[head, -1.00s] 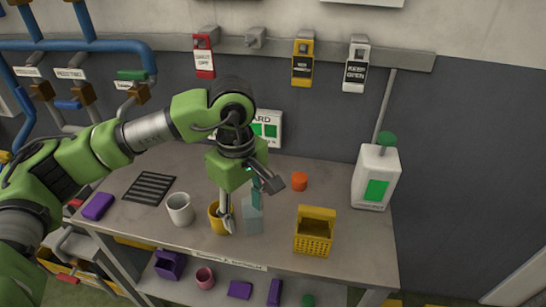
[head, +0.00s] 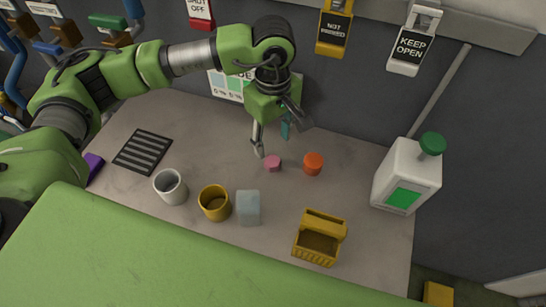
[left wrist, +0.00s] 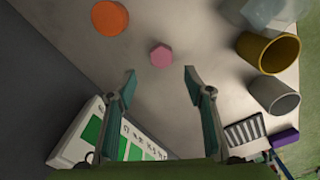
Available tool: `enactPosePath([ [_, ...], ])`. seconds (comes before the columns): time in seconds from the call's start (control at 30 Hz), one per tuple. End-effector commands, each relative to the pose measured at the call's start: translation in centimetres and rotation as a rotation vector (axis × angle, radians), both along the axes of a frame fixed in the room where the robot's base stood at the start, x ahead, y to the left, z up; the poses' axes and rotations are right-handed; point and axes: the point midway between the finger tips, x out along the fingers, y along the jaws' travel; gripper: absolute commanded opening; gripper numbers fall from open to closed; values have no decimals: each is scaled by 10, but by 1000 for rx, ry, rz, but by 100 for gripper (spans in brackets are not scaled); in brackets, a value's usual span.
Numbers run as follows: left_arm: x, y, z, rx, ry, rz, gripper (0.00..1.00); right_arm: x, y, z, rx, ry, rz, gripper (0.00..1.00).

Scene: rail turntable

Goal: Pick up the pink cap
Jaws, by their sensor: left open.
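The pink cap (head: 273,163) is a small piece with a faceted outline on the grey table (head: 225,145), left of an orange round cap (head: 313,163). In the left wrist view the pink cap (left wrist: 161,56) lies beyond the fingertips, roughly centred between them. My left gripper (head: 277,142) is open and empty, above the table near the pink cap and apart from it. Its two fingers (left wrist: 160,72) stand wide apart in the left wrist view. My right gripper is not in view.
A white mug (head: 170,187), a yellow mug (head: 214,203), a pale translucent block (head: 248,208) and a yellow basket (head: 318,240) stand along the front. A white jug with a green cap (head: 405,178) stands at right. A black slatted mat (head: 143,151) lies at left.

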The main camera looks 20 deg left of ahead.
Motion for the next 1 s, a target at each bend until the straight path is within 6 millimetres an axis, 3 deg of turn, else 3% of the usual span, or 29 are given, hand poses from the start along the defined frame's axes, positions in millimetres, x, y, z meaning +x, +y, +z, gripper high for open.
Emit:
enactPosePath([
  [0.1, 0, 0, -16, -1, 3, 2, 47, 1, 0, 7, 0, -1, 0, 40],
  [0.37, -3, 0, -34, 0, 2, 0, 47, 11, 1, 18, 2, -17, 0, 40],
  [0.63, -7, 0, -70, 0, 2, 3, 47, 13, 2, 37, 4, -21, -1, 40],
  [0.93, -7, 0, -79, -1, -1, 1, 47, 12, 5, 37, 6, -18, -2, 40],
  [0.97, -7, 0, -79, -1, -1, 1, 45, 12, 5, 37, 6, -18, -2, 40],
  [1.0, -7, 0, -79, -1, -1, 1, 34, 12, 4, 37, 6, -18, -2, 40],
])
